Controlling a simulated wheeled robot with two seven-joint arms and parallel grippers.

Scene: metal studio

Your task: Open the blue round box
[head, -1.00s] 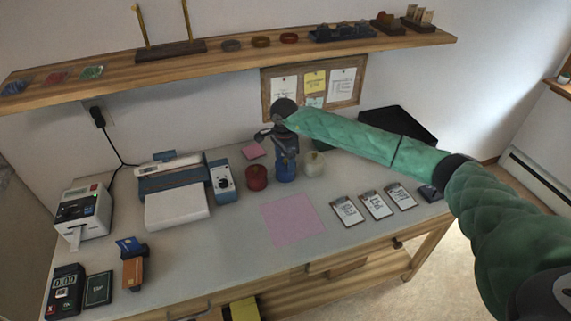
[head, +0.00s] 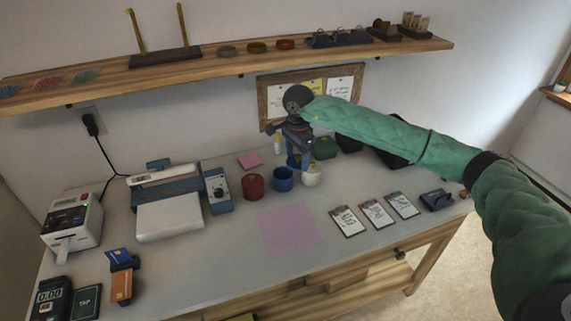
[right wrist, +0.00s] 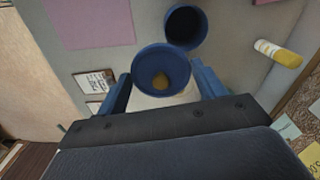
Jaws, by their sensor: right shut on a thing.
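The blue round box (head: 283,180) stands upright on the grey table, between a red round box and a white one. Its top is open, and the right wrist view shows its dark inside (right wrist: 186,27). Its blue lid (right wrist: 163,72), with a brass-coloured knob, is apart from it. My right gripper (head: 298,156) is shut on the lid and holds it above and to the right of the box, near the white round box. In the right wrist view the lid sits between the two blue fingers. My left gripper is not in view.
The red round box (head: 253,187) and white round box (head: 311,176) flank the blue one. A green box (head: 326,147) stands behind. A pink sheet (head: 290,229) and several clipboards (head: 376,213) lie in front. A wooden shelf (head: 220,65) hangs above the table's back.

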